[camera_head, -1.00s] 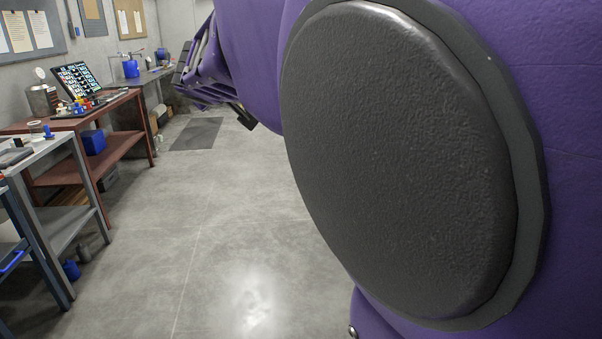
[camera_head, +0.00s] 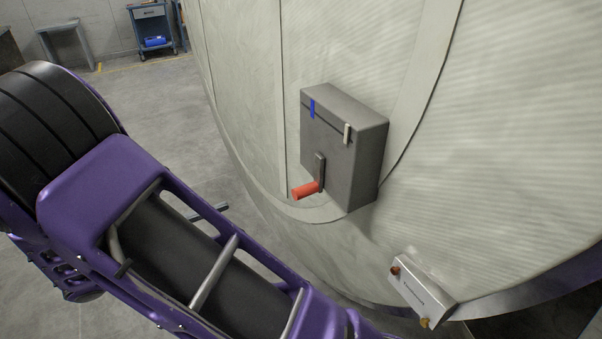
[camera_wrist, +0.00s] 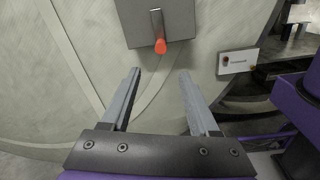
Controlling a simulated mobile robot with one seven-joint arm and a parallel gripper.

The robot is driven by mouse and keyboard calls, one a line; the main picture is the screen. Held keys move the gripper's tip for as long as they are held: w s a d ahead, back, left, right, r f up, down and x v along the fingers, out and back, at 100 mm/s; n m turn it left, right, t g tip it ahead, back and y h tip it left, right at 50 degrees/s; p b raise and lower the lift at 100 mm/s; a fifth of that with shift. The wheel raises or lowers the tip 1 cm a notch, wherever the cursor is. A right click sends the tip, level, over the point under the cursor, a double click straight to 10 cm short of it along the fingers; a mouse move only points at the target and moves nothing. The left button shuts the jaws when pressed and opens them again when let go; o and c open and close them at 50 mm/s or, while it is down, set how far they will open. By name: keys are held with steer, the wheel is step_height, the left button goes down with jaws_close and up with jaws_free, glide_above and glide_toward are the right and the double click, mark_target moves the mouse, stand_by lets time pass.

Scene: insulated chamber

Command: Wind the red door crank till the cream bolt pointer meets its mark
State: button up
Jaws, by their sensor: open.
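The red crank handle (camera_head: 305,190) sticks out from a dark arm (camera_head: 320,168) low on the front of a grey box (camera_head: 345,150) on the chamber wall. On the box's upper front, the cream pointer (camera_head: 347,133) stands to the right of a blue mark (camera_head: 312,108), with a clear gap between them. In the wrist view the red handle (camera_wrist: 161,47) hangs at the lower end of its arm, beyond the fingertips. My gripper (camera_wrist: 158,75) is open and empty, its two fingers apart below the handle and not around it. The head view does not show my fingers.
The pale curved chamber wall (camera_head: 250,80) fills much of the view. A small labelled plate (camera_head: 422,287) with knobs sits below right of the box. A blue cart (camera_head: 152,28) and a grey table (camera_head: 62,35) stand far off. Floor (camera_head: 150,90) between is clear.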

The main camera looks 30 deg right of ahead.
mark_target(294, 194)
steer(key=d, duration=1.7)
steer(key=shift+w+d, duration=0.1)
steer(key=shift+w, duration=0.3)
jaws_close()
stand_by(0.5)
